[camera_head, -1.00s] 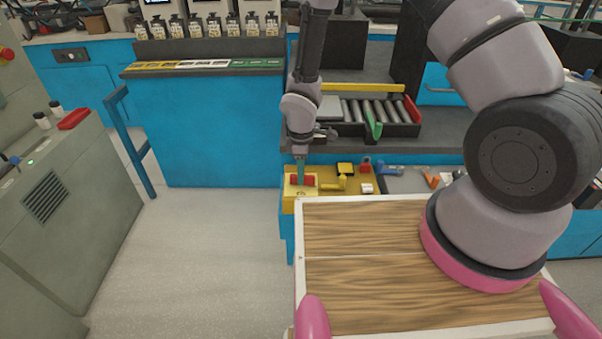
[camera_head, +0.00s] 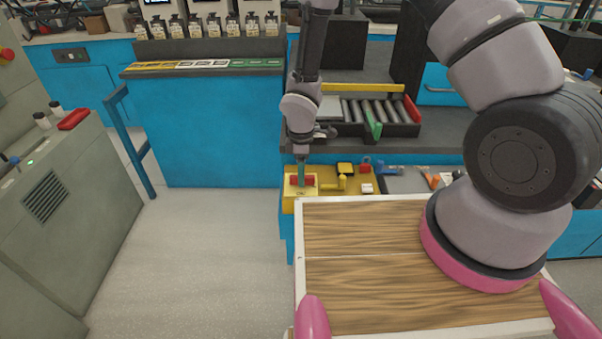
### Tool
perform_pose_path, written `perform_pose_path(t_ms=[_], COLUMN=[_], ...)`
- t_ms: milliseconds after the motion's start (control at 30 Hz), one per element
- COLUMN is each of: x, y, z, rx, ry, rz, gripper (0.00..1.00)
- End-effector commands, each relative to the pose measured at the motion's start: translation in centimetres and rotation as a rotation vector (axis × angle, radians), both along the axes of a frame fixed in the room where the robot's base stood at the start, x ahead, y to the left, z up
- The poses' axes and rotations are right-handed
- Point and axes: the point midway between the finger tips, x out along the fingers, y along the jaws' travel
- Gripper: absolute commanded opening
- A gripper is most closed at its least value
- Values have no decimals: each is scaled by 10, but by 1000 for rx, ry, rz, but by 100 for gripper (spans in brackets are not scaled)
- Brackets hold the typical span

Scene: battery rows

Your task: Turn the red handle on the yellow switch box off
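The yellow switch box (camera_head: 308,189) stands on the yellow-topped bench section left of centre. The red handle (camera_head: 308,180) lies on top of it and is partly hidden by my gripper. My gripper (camera_head: 301,184) points down from above, with its teal fingers right at the handle. From this view I cannot tell whether the fingers are open or shut on the handle. A small label lies at the front of the box top; its wording is too small to read.
A yellow lever (camera_head: 341,184), a black-and-yellow block (camera_head: 345,169) and a small white piece (camera_head: 367,188) sit right of the box. A roller tray (camera_head: 370,112) is behind. My wood-topped base is in front. Grey floor is clear at left.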

Motion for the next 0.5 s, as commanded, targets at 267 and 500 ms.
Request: perform_pose_path(t_ms=[267,500], x=[0,1], y=[1,0], z=[5,45], rx=[1,3], ry=[-1,-3], rz=[-1,-4], gripper=[52,52])
